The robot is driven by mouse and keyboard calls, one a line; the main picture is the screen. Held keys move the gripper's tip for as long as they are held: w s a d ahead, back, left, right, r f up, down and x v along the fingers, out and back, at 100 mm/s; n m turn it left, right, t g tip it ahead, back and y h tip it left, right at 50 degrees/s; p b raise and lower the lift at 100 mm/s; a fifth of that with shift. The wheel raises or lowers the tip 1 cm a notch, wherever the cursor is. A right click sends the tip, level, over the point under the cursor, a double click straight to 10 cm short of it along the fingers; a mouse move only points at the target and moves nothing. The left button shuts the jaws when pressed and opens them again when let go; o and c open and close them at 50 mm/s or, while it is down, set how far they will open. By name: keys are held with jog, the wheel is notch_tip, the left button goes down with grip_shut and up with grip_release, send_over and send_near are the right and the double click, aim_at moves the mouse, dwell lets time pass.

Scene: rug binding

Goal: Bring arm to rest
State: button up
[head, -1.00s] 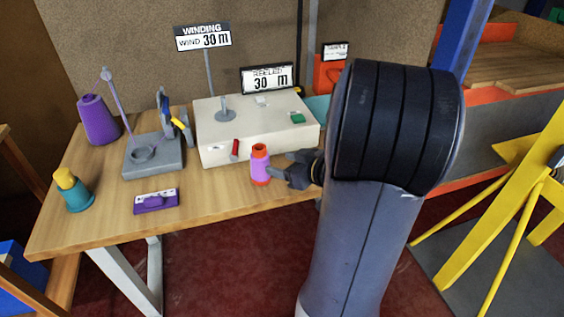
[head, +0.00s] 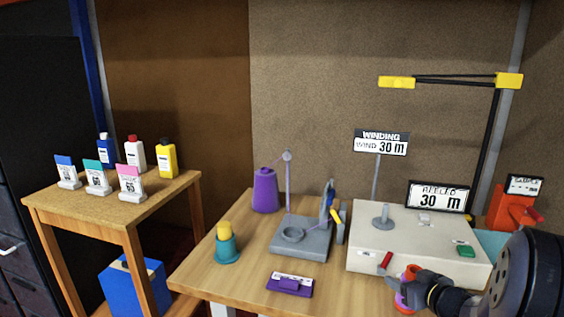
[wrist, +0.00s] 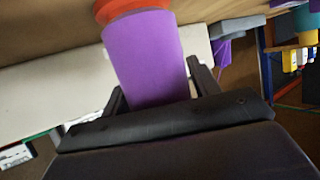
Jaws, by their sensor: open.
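A purple spool with an orange-red top (head: 403,293) stands at the front of the white winding machine (head: 415,238), low in the head view. My gripper (head: 412,287) reaches it from the right. In the wrist view, the purple spool (wrist: 148,60) fills the space between the two dark fingers of my gripper (wrist: 158,88). The fingers are apart, and I cannot tell whether either one touches the spool. The lower part of the spool is partly hidden by the gripper in the head view. My arm enters from the lower right.
The workbench (head: 225,285) also holds a grey stand (head: 302,240), a purple cone (head: 265,190), a teal and yellow pot (head: 227,245) and a purple tray (head: 290,284). A side table (head: 185,187) with bottles and cards stands left. An orange holder (head: 508,212) is right.

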aim_at(409, 270)
notch_tip(409, 270, up, 3)
jog(key=shift+s+r+p, duration=0.1)
jog(key=shift+r+p, duration=0.05)
jog(key=shift+p, duration=0.2)
